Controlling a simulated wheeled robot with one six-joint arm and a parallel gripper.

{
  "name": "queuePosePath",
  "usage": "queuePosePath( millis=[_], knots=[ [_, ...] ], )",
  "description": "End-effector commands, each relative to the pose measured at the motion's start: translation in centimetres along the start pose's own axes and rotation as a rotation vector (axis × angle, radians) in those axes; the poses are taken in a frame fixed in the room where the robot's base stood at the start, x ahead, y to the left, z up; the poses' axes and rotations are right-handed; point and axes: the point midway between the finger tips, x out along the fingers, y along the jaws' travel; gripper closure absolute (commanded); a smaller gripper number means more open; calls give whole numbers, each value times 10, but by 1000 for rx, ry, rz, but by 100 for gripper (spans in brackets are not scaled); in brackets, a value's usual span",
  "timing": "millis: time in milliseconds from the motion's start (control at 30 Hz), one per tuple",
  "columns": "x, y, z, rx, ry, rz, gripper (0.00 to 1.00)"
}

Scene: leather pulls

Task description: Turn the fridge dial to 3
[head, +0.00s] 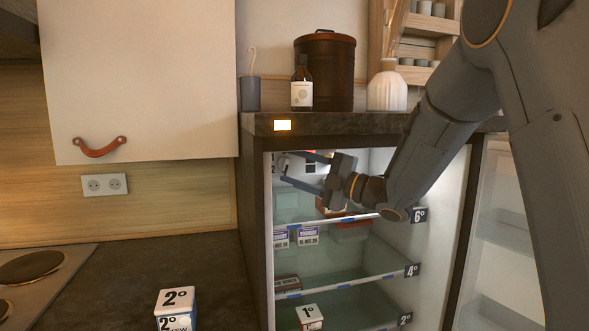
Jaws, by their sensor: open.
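The fridge (256,215) stands open, with its lit inside facing me. My gripper (287,168) is inside its top compartment, pointing left toward the inner left wall. Its two dark fingers are spread apart, one above the other, with nothing seen between them except a small pale and dark patch (281,163) with markings on the wall behind. This patch may be the dial's scale. The dial itself is not clear, and its setting cannot be read. Whether the fingers touch anything there cannot be told.
Glass shelves carry tags 6° (419,215), 4° (412,269) and 2° (405,319). Yoghurt boxes (308,235) sit below my gripper. The open door (500,235) is at right. A 2° box (178,305) stands on the counter. A bottle (301,88) and diffuser (387,90) stand on top.

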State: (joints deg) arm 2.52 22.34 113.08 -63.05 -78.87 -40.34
Motion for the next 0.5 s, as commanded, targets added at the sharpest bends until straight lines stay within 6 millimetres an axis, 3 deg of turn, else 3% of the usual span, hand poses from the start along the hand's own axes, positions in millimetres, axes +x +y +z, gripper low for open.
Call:
queuePosePath(
  millis=[167,500],
  knots=[
    [-6,0,1,0,-1,1,53],
    [-59,-1,1,-1,-3,1,53]
  ],
)
